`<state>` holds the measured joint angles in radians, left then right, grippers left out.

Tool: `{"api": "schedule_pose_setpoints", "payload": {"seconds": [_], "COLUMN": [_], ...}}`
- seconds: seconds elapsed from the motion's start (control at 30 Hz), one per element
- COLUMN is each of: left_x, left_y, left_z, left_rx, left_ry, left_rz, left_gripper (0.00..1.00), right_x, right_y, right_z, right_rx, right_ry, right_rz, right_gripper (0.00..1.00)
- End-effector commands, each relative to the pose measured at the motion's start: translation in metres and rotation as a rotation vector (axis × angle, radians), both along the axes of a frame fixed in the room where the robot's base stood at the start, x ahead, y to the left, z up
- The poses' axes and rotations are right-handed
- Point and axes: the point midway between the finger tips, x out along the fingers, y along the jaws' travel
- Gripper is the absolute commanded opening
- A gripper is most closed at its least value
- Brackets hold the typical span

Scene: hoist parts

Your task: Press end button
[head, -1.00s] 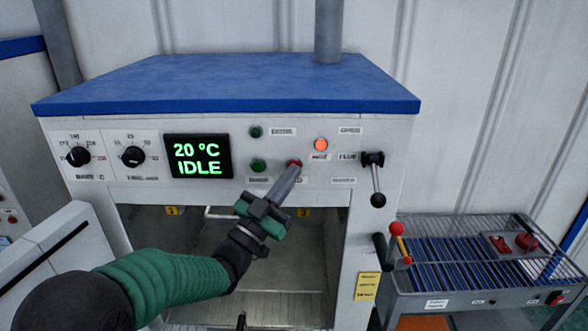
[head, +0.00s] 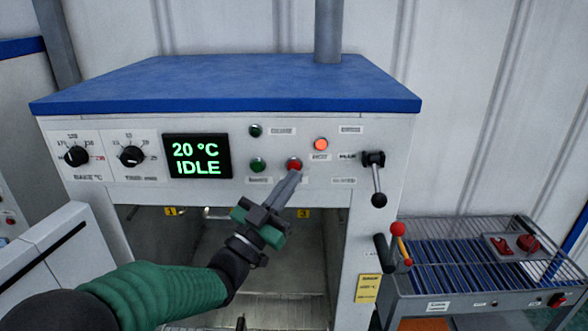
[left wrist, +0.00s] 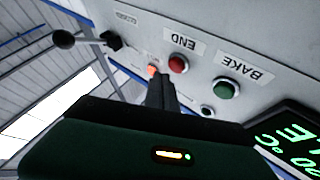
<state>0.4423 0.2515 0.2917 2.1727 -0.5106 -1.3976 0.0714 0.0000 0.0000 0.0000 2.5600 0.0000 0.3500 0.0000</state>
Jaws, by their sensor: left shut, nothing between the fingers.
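The red end button (head: 294,164) is on the white front panel of the oven, right of a green button (head: 258,165). In the left wrist view the red button (left wrist: 178,64) sits below an upside-down END label (left wrist: 184,43), and the green button (left wrist: 226,88) is by a BAKE label. My left gripper (head: 294,176) is shut and empty, its tips just below the red button in the head view. In the wrist view its fingers (left wrist: 161,82) point at the panel beside the red button, and a small gap shows. My right gripper is not in view.
The display (head: 197,156) reads 20 °C IDLE. An orange lamp (head: 321,144) glows, with a black lever (head: 375,178) to its right. A roller table (head: 470,262) stands at the right. The oven opening lies below the panel.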

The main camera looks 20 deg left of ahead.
Motion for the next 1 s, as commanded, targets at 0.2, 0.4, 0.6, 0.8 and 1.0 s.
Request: {"api": "schedule_pose_setpoints", "payload": {"seconds": [0.2,0.4,0.6,0.8,1.0], "left_x": [-0.022,-0.04,-0.043,-0.043,-0.043], "left_y": [-0.007,-0.012,-0.012,-0.012,-0.012], "left_z": [-0.001,0.0,0.0,0.0,0.0], "left_rx": [0.002,0.002,0.0,0.0,0.0], "left_ry": [-0.002,-0.002,0.0,0.0,-0.001], "left_rz": [-0.001,0.0,0.0,0.0,0.0], "left_gripper": [0.0,0.0,0.0,0.0,0.0], "right_x": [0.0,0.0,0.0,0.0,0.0], "right_y": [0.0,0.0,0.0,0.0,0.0], "right_z": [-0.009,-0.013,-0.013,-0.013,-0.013], "right_rx": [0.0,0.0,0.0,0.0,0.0], "right_ry": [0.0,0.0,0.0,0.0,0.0], "right_rz": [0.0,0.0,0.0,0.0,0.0], "right_gripper": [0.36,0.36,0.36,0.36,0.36]}}
